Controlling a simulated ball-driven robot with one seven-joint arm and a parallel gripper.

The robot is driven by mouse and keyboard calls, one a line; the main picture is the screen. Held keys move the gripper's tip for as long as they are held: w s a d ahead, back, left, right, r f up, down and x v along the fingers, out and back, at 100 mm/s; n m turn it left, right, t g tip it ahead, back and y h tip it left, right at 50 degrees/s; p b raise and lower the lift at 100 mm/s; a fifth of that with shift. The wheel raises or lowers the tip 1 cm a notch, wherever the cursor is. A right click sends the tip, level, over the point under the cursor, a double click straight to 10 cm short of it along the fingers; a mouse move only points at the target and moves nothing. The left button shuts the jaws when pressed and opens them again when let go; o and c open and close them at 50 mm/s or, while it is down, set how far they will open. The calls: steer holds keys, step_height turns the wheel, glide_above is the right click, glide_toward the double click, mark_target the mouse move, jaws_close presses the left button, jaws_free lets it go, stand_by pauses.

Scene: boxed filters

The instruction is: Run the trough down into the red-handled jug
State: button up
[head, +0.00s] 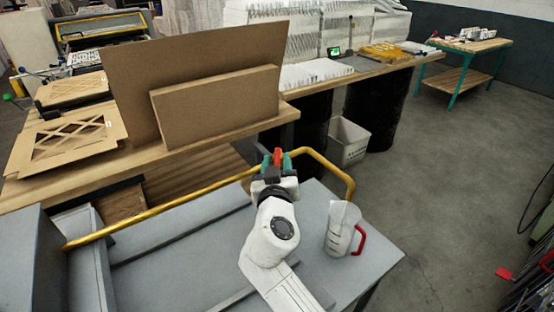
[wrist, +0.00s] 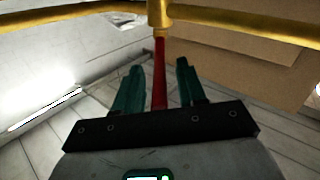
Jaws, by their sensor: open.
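A clear jug (head: 338,228) with dark marks and a red handle (head: 359,240) stands upright on the grey top, right of my arm in the head view. A yellow pipe (head: 160,208) runs above the grey, ridged surface (head: 185,255), which may be the trough. In the wrist view, a red lever (wrist: 159,75) hangs from a brass fitting on the yellow pipe (wrist: 240,22). My gripper (wrist: 160,68) is open, its teal fingers on either side of the lever. My gripper (head: 275,160) hides the fitting in the head view; contact cannot be told.
A wooden bench (head: 60,165) with brown boards (head: 195,70) and a filter frame (head: 65,140) stands behind the pipe. A grey bin (head: 348,140) stands on the floor beyond.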

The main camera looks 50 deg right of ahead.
steer(key=shift+w+d, duration=0.15)
jaws_close()
stand_by(0.4)
